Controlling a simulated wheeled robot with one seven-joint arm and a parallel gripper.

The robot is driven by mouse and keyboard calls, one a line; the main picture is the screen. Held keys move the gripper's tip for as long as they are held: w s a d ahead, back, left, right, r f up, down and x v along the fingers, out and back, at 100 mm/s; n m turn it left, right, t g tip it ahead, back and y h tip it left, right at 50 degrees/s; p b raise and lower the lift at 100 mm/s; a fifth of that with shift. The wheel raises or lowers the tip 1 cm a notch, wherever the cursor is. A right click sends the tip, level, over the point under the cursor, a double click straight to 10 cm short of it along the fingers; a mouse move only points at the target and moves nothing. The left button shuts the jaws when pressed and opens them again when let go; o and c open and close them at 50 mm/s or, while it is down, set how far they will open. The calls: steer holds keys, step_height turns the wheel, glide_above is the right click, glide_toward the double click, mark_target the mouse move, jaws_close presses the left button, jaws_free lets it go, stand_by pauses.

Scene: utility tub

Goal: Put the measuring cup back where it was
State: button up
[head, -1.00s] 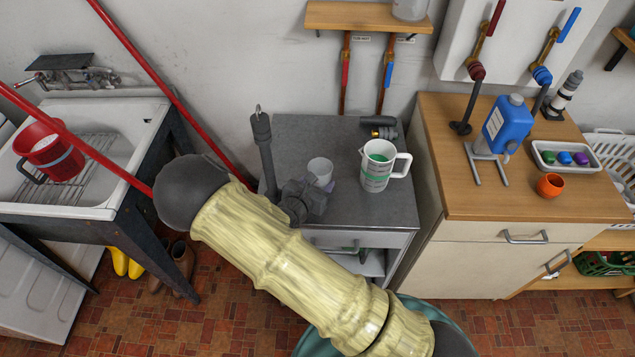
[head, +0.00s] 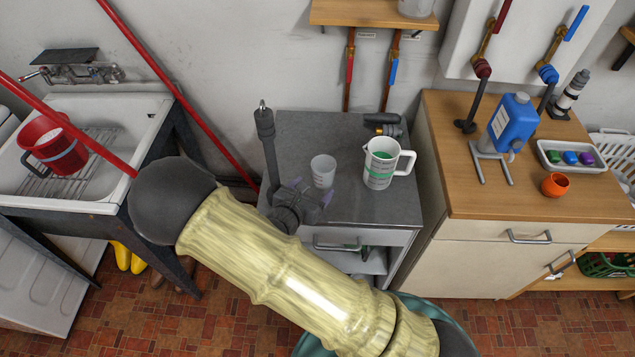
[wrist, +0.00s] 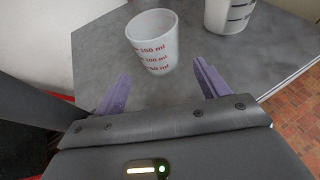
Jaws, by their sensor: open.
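The measuring cup (head: 323,171) is a small translucent white cup with red ml markings, upright on the grey cabinet top (head: 290,135). In the wrist view the measuring cup (wrist: 155,42) stands just beyond my fingertips. My gripper (head: 307,195) is open, its two purple fingers pointing toward the cup with clear space between them. In the wrist view my gripper (wrist: 161,88) holds nothing, and the fingers do not touch the cup.
A larger white jug (head: 379,165) with green markings stands to the right of the cup. A black and orange tool (head: 383,122) lies behind it.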

steer(key=v, duration=0.6)
steer(key=shift+w, duration=0.1)
stand_by(0.5)
steer(key=shift+d+r+m, duration=0.1)
steer(key=shift+d+m, duration=0.2)
steer(key=shift+d, duration=0.15)
steer(key=d+m+g+h, duration=0.1)
steer(key=d+m, duration=0.1)
steer(key=d+m+g+h, duration=0.1)
steer(key=d+m+g, duration=0.1)
steer(key=d, duration=0.1)
steer(key=s+d+r+m+g, duration=0.1)
steer(key=d+m, duration=0.1)
steer(key=shift+d+r+h, duration=0.1)
steer(key=shift+d+h, duration=0.25)
steer(key=shift+h, duration=0.05)
steer(key=s+d+r+m+g+y, duration=0.3)
steer(key=d+r+m+y, duration=0.1)
steer(key=m, duration=0.8)
steer(key=s+d+r+m+g+y, duration=0.2)
steer(key=s+d+r+m+y, duration=0.2)
steer(key=m, duration=0.8)
steer(key=d+r, duration=0.2)
steer(key=d, duration=0.2)
steer(key=shift+s+m+g, duration=0.15)
steer(key=shift+m+g, duration=0.15)
steer(key=shift+g, duration=0.1)
